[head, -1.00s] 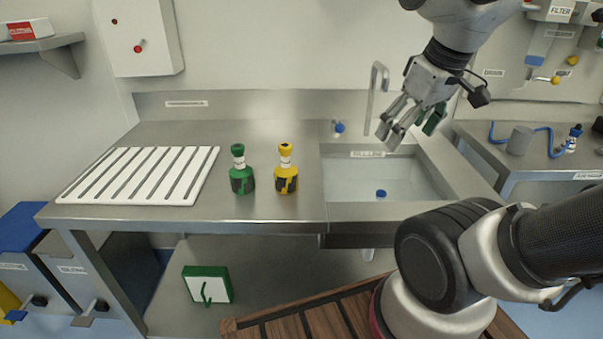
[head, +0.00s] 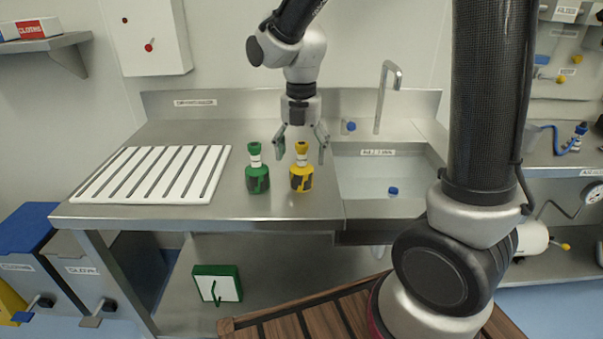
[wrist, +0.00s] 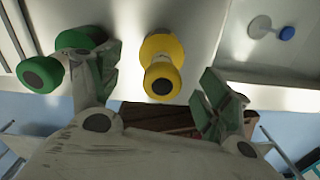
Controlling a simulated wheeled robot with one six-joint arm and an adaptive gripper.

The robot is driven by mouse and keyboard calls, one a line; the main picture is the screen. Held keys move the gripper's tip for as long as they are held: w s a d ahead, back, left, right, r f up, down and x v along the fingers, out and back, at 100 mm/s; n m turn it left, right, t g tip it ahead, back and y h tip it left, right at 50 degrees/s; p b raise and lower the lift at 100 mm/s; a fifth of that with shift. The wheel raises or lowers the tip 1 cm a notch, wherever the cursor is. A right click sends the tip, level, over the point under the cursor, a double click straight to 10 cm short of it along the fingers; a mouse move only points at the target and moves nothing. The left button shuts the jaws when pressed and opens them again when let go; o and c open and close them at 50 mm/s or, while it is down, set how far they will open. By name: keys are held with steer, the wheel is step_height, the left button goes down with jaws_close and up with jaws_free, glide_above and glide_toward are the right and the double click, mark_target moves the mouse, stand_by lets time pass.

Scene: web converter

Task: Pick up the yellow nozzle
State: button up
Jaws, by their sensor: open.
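The yellow nozzle (head: 301,168) stands upright on the steel counter (head: 230,212), with a dark label on its body and a white band under its yellow cap. The green nozzle (head: 257,168) of the same shape stands just to its left. My gripper (head: 301,152) is open and empty, above the yellow nozzle, with a finger on either side of its cap. In the wrist view the yellow nozzle (wrist: 161,65) lies between the two open fingers. The left finger overlaps the green nozzle (wrist: 60,58) there; I cannot tell whether they touch.
A white slatted rack (head: 150,175) lies on the counter's left. A sink (head: 380,170) with a tall tap (head: 384,95) is to the right, with a blue plug (head: 393,190) inside. A blue knob (head: 349,126) sits behind. The counter's front strip is clear.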

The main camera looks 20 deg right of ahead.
mark_target(302, 166)
steer(key=f, duration=0.5)
steer(key=shift+w+d, duration=0.15)
steer(key=shift+w, duration=0.15)
steer(key=c, duration=1.2)
